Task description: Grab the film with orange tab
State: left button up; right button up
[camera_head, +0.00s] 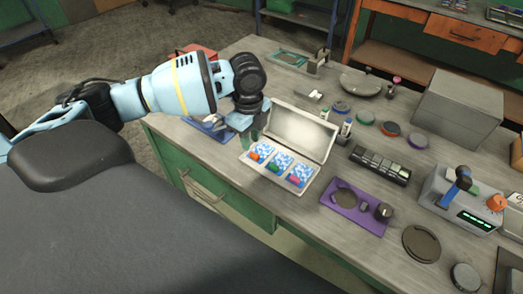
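An open shallow case (312,158) with a pale raised lid lies on the workbench. Three blue-and-white patterned films lie side by side in it. The film with the orange tab (262,149) is the leftmost, its tab at the front. The film with the green tab (281,161) is in the middle, and the film with the pinkish-red tab (301,172) is on the right. My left gripper (249,136) points down just behind and left of the orange-tab film, apart from it as far as I can see. Its fingers are too small to tell open from shut. My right gripper is out of view.
A black segmented box (380,165) and a purple tray (340,214) lie right of the case. A grey device with an orange knob (460,205) is farther right. The bench's front edge is close before the case.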

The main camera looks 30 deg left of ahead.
aim_at(251, 152)
pick_arm(q)
notch_tip(251, 152, down, 5)
jog(key=shift+a+r, duration=0.1)
jog(key=shift+r, duration=0.1)
grip_shut()
notch_tip(251, 152, up, 10)
dwell(0.7)
jog(key=shift+w+r, duration=0.1)
